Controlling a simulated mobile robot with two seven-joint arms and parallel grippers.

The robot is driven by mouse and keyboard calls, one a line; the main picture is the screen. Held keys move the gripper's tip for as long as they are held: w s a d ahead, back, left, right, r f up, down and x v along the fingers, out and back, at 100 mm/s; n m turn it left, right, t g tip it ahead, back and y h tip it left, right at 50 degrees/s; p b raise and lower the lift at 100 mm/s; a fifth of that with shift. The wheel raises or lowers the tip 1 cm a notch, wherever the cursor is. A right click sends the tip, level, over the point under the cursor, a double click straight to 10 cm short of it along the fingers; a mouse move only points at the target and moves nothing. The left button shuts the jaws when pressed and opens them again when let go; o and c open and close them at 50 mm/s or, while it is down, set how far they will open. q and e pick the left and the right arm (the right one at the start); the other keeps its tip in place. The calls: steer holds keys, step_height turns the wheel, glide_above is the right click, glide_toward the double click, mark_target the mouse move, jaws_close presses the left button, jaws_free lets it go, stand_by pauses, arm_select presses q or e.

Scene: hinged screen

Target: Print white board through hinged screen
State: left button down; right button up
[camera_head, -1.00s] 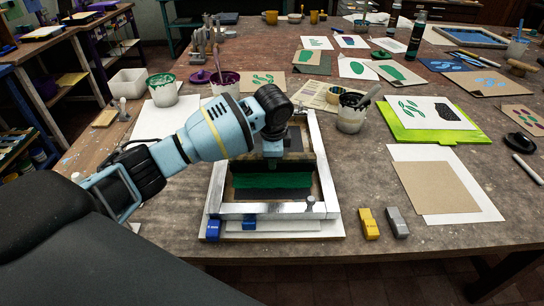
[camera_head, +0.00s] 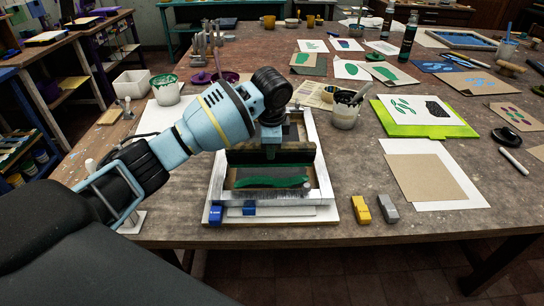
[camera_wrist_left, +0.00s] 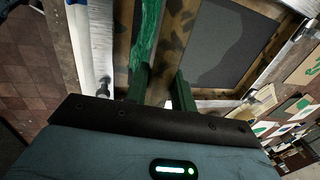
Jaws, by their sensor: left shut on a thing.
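The hinged screen (camera_head: 321,170) is a pale metal frame with dark mesh, lying low over a base board (camera_head: 330,214) at the table's front. My left gripper (camera_head: 271,150) is shut on the squeegee (camera_head: 243,157), a wide dark bar crossing the screen. Its fingers also show in the left wrist view (camera_wrist_left: 160,85). A wet green ink band (camera_head: 270,183) lies on the mesh in front of the squeegee; the same ink (camera_wrist_left: 146,35) shows in the wrist view. A white strip (camera_head: 290,212) shows at the front under the frame; whether it is the white board I cannot tell. My right gripper is out of view.
Blue clips (camera_head: 215,214) sit at the front left of the base. A yellow block (camera_head: 360,209) and a grey block (camera_head: 388,209) lie to the right. Ink pots (camera_head: 346,112) stand behind. A green board with a print (camera_head: 405,130) and blank sheets (camera_head: 440,180) lie further right.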

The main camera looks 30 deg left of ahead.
arm_select(q)
steer(key=shift+w+v, duration=0.15)
steer(key=shift+v, duration=0.65)
steer(key=shift+w+v, duration=0.15)
steer(key=shift+v, duration=0.65)
steer(key=shift+a+r, duration=0.1)
